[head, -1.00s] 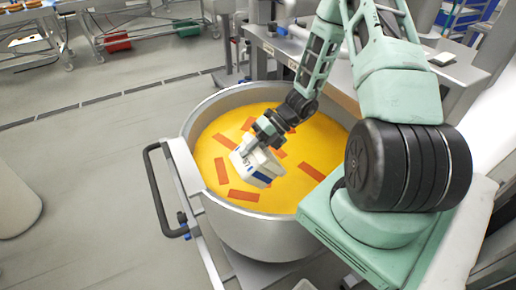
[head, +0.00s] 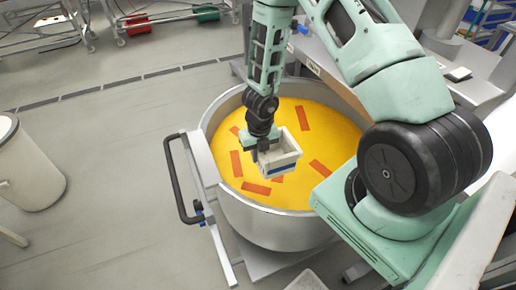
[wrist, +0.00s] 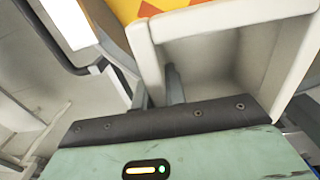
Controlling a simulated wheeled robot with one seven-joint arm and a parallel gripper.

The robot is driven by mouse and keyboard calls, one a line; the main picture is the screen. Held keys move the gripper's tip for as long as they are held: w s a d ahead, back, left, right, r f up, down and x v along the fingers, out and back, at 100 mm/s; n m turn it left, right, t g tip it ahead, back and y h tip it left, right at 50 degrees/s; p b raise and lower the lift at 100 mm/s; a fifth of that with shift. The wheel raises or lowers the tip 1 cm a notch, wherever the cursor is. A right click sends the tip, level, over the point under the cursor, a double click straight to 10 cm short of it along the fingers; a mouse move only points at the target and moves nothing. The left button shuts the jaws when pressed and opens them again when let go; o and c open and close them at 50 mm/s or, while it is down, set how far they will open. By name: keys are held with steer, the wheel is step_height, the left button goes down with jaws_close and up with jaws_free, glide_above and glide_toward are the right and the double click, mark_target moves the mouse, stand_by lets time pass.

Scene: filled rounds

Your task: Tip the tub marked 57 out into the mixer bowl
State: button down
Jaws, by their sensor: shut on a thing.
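The mixer bowl (head: 262,228) is a large round metal bowl on a frame. It holds a yellow mass (head: 330,135) with several flat orange-red strips on top. My gripper (head: 258,152) is shut on a wall of a small white tub (head: 282,175) and holds it above the bowl's contents. The tub is roughly upright, its open top facing up, with a blue band on its side; no number is readable now. In the wrist view the tub (wrist: 225,60) has a bare, pale inside, and one gripper finger (wrist: 175,85) shows inside its wall.
A black handle (head: 178,185) sticks out on the bowl frame's left. A pale bin (head: 30,170) stands at the far left. A grey worktop (head: 455,90) lies behind on the right. Trolleys with red and green boxes stand at the back left. The floor between is clear.

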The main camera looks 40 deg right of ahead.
stand_by(0.5)
step_height(320, 180, up, 7)
steer(key=p, duration=0.7)
steer(key=shift+r, duration=0.1)
stand_by(0.4)
